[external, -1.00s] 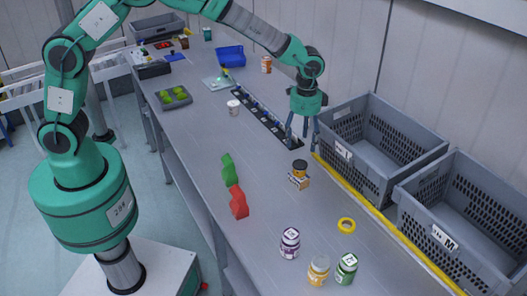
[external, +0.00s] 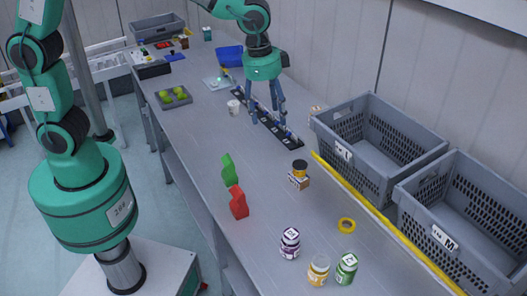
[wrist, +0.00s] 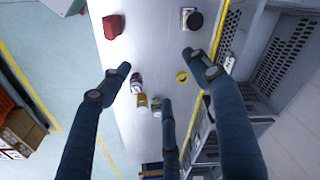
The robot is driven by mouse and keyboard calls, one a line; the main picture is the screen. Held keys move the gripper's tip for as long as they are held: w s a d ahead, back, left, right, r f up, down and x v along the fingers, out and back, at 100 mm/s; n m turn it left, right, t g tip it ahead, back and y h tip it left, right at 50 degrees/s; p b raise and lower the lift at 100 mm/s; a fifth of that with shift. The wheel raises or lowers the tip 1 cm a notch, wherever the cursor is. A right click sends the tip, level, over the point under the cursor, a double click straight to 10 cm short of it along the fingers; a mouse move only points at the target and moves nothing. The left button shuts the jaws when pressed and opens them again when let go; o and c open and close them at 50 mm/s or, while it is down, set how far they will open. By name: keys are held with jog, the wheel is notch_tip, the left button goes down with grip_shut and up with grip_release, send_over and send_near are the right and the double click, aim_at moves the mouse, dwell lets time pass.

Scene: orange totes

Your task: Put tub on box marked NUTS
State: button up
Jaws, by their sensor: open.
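A small tub with a dark lid and a yellow band (external: 299,167) is mid-table. It appears to rest on a small orange-and-white box (external: 298,182); I cannot read the box's marking. In the wrist view the tub's dark lid (wrist: 195,20) is at the top, with the box (wrist: 186,14) showing beside it. My gripper (external: 268,118) is open and empty, in front of the black strip rack in the picture and apart from the tub. Its spread fingers (wrist: 157,77) show in the wrist view. Another small box (external: 315,112) is near the wall, partly hidden by a crate.
Grey crates (external: 345,152) (external: 445,240) stand along the right behind a yellow edge strip. A yellow ring (external: 346,225) and several jars (external: 290,243) are at the near end. Green (external: 228,170) and red (external: 238,203) pieces stand left. The middle of the table is mostly clear.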

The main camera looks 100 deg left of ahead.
jog(key=s+d+r+t, duration=0.1)
jog(key=s+d+r, duration=0.45)
jog(key=s, duration=0.25)
jog(key=s+d+r+t, duration=0.1)
jog(key=s+d+r, duration=0.3)
jog(key=s+d, duration=0.25)
jog(key=s+d+t, duration=0.1)
jog(key=s+d, duration=0.2)
jog(key=s, duration=0.6)
jog(key=s+d, duration=0.3)
jog(key=s, duration=0.6)
jog(key=shift+d+f+t+h, duration=0.15)
jog(key=shift+f+t+h, duration=0.15)
jog(key=shift+f+t, duration=0.1)
jog(key=shift+f, duration=0.1)
notch_tip(320, 180, down, 2)
jog(key=shift+f+b, duration=0.1)
jog(key=shift+b, duration=1.05)
